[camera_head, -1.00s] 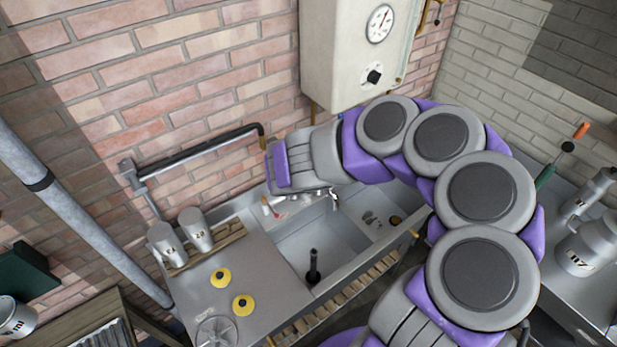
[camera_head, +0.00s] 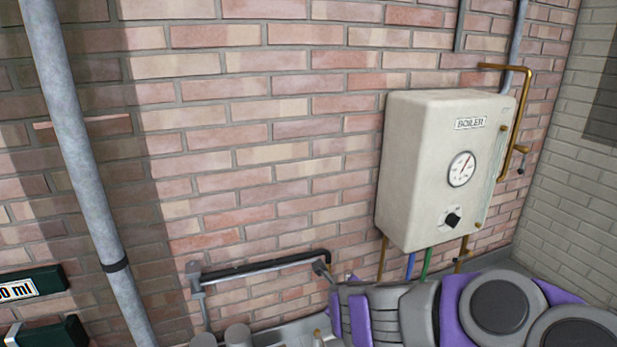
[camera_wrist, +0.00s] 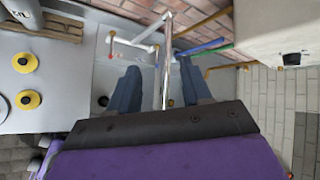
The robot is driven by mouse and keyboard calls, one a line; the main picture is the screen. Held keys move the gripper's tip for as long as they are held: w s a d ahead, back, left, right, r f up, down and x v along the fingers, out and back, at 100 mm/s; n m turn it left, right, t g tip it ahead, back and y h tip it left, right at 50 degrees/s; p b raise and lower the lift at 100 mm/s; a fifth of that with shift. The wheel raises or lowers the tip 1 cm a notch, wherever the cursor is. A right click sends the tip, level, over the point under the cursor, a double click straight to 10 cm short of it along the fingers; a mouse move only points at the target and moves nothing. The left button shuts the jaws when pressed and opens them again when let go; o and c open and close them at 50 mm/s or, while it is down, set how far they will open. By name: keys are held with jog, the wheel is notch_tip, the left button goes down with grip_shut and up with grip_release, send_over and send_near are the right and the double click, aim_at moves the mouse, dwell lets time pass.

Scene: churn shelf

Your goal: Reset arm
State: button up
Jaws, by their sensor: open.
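My gripper (camera_wrist: 159,66) shows in the wrist view as two dark blue fingers, spread apart with nothing held between them. A metal pipe or tap stem (camera_wrist: 166,62) shows beyond the gap between the fingers, over the grey sink area. In the head view my grey and purple arm reaches in from the lower right, below the boiler (camera_head: 437,165). Its wrist end is near the wall by the black rail, and the fingertips are not clear there.
The boiler also shows close by at the upper right of the wrist view (camera_wrist: 285,25). Two yellow discs (camera_wrist: 25,62) lie on the counter at left. In the head view a black rail (camera_head: 265,264) and a grey pipe (camera_head: 80,150) run along the brick wall (camera_head: 250,120).

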jog(key=s+a+n+y+b, duration=0.8)
jog(key=a+n, duration=0.4)
jog(key=n, duration=0.3)
jog(key=s+f+n+g+b, duration=0.5)
jog(key=s+f+n, duration=0.3)
jog(key=s, duration=0.4)
jog(key=s+d+f+n+g+h+b, duration=0.1)
jog(key=s+d+f+g+h+b, duration=0.1)
jog(key=s+d+f, duration=0.3)
jog(key=s+d+f+n+g+h+b, duration=0.2)
jog(key=s+d+f, duration=0.4)
jog(key=s+d, duration=0.5)
jog(key=s+g+h+b, duration=0.1)
jog(key=s+g+h, duration=0.1)
jog(key=s, duration=0.1)
jog(key=shift+f+n+g+h+b, duration=0.2)
jog(key=shift+n+g+h+b, duration=0.1)
jog(key=shift+g+b, duration=0.1)
